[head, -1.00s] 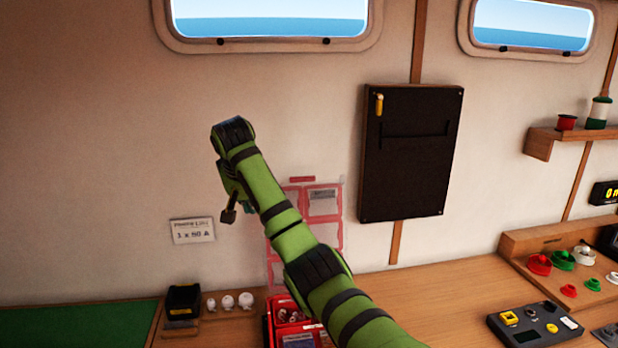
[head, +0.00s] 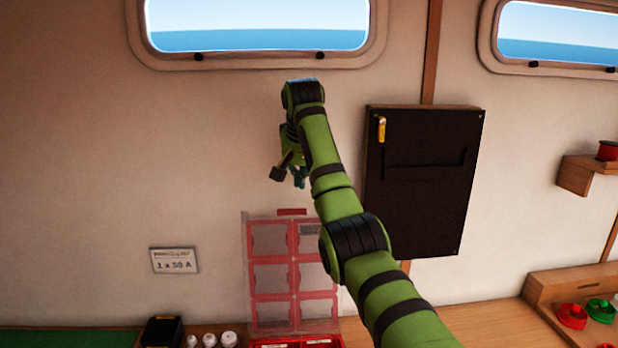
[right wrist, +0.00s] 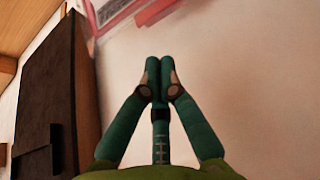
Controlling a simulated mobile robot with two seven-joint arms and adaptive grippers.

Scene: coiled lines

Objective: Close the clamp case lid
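The clamp case is red, and its bottom (head: 300,342) shows only in part at the lower edge of the head view. Its clear lid (head: 271,276) with a red frame stands open and upright against the wall behind. The lid's red edge also shows at the top of the right wrist view (right wrist: 160,10). My right gripper (head: 289,180) hangs above the lid in the head view, apart from it. In the right wrist view its green fingers (right wrist: 160,66) meet at the tips with nothing between them. My left gripper is not in view.
A black wall board (head: 425,180) hangs to the right of my right arm. A label card (head: 174,261) is on the wall to the left. A black box (head: 162,332) and several white pieces (head: 210,340) stand left of the case.

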